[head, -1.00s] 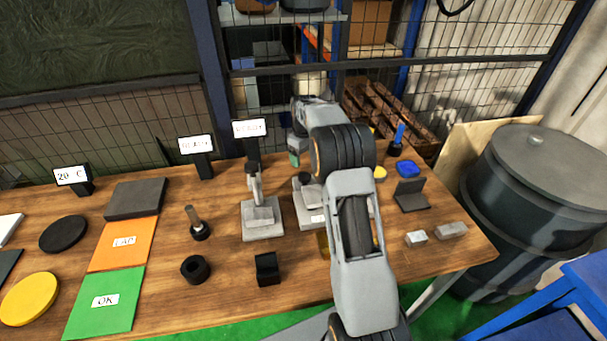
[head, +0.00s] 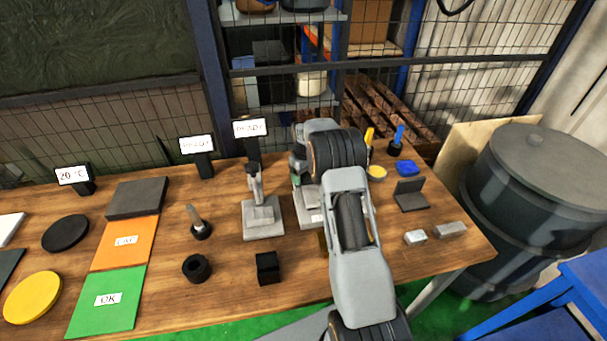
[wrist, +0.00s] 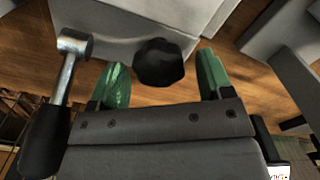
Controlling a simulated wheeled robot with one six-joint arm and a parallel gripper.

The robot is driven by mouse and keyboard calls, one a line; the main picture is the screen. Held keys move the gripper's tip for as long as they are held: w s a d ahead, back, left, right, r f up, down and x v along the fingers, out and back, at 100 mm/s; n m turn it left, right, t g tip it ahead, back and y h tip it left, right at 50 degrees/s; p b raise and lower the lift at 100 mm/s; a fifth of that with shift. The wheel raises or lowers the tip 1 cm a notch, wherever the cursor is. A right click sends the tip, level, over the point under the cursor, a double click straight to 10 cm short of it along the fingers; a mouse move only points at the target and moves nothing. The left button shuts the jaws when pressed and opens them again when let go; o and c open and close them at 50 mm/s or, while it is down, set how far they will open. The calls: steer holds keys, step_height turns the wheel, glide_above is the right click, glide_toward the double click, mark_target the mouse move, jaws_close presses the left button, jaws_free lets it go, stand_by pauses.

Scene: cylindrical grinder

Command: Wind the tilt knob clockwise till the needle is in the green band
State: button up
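The black lobed knob (wrist: 158,62) shows in the wrist view against a pale grey instrument body (wrist: 125,22). My gripper (wrist: 164,80) is open, with one green fingertip on each side of the knob and visible gaps to it. I cannot tell the knob's depth relative to the fingertips. In the head view my gripper (head: 297,170) is over the grey instrument base (head: 310,218), and my arm hides most of that instrument. No needle or green band can be made out in either view.
A metal lever with a black grip (wrist: 45,138) is close left of my gripper in the wrist view. A grey stand (head: 263,220) is left of the instrument.

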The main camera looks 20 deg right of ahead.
mark_target(304, 174)
steer(key=c, duration=0.9)
steer(key=shift+f+m+b, duration=0.1)
steer(key=shift+m+b, duration=0.45)
steer(key=shift+m, duration=0.55)
steer(key=shift+d+m, duration=0.1)
steer(key=shift+m, duration=1.3)
steer(key=o, duration=1)
steer(key=shift+c, duration=0.2)
step_height(304, 174, up, 14)
steer(key=b, duration=0.1)
